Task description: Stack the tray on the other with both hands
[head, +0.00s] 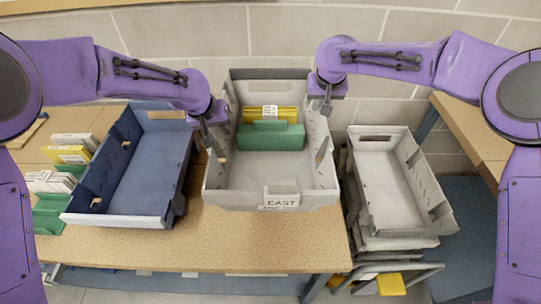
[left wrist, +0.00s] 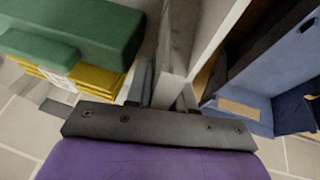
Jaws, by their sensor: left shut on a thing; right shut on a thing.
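A light grey tray (head: 218,183) with an "EAST" label on its front is in the middle of the head view. It holds a green block-like item (head: 270,137) and yellow packs (head: 262,113). My left gripper (head: 213,128) is shut on its left wall, which also shows between the fingers in the left wrist view (left wrist: 178,60). My right gripper (head: 326,98) is shut on its right wall. The tray looks level and seems raised above the table, though the gap is hidden. Another grey tray (head: 436,217), empty, sits at right on a low stand.
A blue tray (head: 110,219), empty inside, lies on the wooden table (head: 250,245) left of the held tray. White, yellow and green items (head: 68,154) stand at far left. A second wooden surface (head: 478,125) is at right. A tiled wall (head: 300,35) is behind.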

